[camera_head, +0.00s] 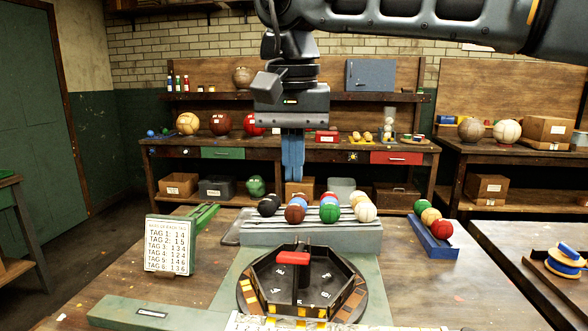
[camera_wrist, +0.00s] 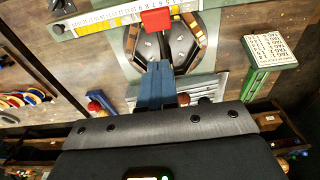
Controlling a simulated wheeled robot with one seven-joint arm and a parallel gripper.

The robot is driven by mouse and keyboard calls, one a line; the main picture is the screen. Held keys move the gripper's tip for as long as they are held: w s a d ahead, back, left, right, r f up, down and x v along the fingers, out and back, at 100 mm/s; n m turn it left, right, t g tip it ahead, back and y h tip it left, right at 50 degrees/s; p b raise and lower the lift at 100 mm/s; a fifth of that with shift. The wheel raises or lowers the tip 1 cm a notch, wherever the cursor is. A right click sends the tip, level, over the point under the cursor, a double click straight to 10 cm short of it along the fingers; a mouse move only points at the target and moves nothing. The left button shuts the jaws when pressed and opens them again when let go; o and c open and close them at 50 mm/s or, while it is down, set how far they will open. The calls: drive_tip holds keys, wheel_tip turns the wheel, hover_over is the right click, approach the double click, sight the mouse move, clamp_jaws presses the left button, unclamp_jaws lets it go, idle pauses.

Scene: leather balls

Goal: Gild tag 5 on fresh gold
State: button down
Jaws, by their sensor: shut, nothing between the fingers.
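My gripper (camera_head: 292,178) is shut and empty, pointing down above the back of the ball rack; its blue fingers also show in the wrist view (camera_wrist: 158,75). A dark hexagonal fixture (camera_head: 262,276) with a red handle (camera_head: 293,258) and gold-coloured plates on its edge stands in front. A white placard (camera_head: 168,245) lists tags 1 to 6 with numbers; the tag 5 digits are too small to read surely. A grey rack (camera_head: 310,236) holds several balls, including black (camera_head: 268,207), brown (camera_head: 294,214), green (camera_head: 329,213) and white (camera_head: 366,211). No tag 5 mark is legible on the balls.
A blue rack (camera_head: 432,242) at right holds green, cream and red (camera_head: 442,229) balls. A green bracket (camera_head: 201,217) stands behind the placard. A numbered yellow-and-white strip (camera_wrist: 108,25) lies at the front edge. Bare table shows left and right of the fixture.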

hover_over(294, 253)
drive_tip(key=f, duration=0.4)
drive_tip(key=w+f+p, duration=0.1)
drive_tip(key=f, duration=0.1)
drive_tip(key=shift+f, duration=0.4)
drive_tip(key=f, duration=0.1)
drive_tip(key=s+f, duration=0.1)
drive_tip(key=f, duration=0.1)
drive_tip(key=shift+s+f+p, duration=0.1)
drive_tip(key=shift+s+p, duration=0.05)
drive_tip(key=shift+p, duration=0.2)
drive_tip(key=shift+s+a+f, duration=0.1)
drive_tip(key=shift+s+f, duration=0.1)
drive_tip(key=shift+f, duration=0.35)
drive_tip(key=shift+f, duration=0.1)
